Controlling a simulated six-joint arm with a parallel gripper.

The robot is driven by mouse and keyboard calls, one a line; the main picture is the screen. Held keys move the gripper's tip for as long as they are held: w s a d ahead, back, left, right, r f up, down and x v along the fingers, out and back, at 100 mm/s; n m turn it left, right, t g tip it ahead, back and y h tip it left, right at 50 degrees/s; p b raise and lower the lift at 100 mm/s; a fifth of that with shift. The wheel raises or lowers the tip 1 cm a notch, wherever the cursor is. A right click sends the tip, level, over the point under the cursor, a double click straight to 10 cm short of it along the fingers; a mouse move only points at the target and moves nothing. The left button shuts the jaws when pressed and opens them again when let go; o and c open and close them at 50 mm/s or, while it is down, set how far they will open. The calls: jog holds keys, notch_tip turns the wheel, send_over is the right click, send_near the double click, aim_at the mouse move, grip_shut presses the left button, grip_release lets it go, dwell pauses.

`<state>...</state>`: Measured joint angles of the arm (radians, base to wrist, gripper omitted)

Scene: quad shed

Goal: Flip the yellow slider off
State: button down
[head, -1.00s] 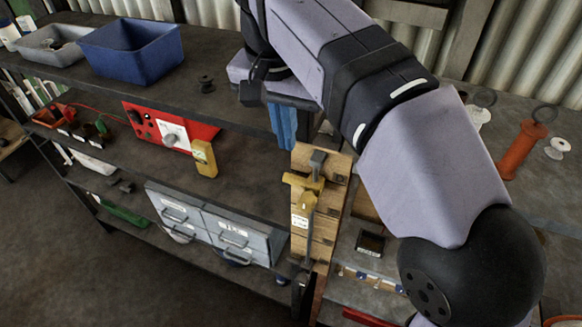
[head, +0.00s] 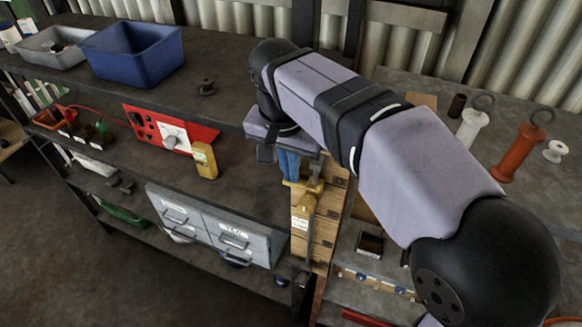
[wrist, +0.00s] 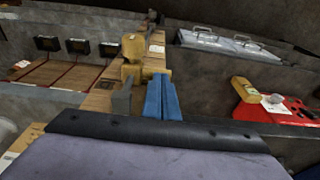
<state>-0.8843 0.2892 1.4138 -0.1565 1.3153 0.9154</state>
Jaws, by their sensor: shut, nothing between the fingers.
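On the shelf, a small yellow box (head: 204,160) stands beside the red panel. It also shows in the wrist view (wrist: 243,88). A slider on it is too small to make out. A second yellow thing, a clamp-like piece with a label (head: 303,207), is on the wooden post (head: 326,230); in the wrist view its yellow part (wrist: 133,48) is just past my fingertips. My gripper (head: 289,168) has blue fingers, shut and empty, pointing down just above the clamp-like piece. In the wrist view the shut fingers (wrist: 161,98) seem close to it; contact cannot be told.
Grey drawers (head: 220,228) are below. A blue bin (head: 132,52) stands on the upper shelf, whose edge lies beside my gripper.

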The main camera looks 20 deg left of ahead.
aim_at(290, 185)
notch_tip(290, 185, down, 5)
jog(key=b, duration=0.3)
jog(key=shift+f, duration=0.15)
jog(key=shift+r, duration=0.2)
notch_tip(290, 185, up, 14)
jog(key=s+p, duration=0.2)
jog(key=shift+s+f, duration=0.2)
jog(key=shift+s, duration=0.15)
dwell(0.4)
dwell(0.4)
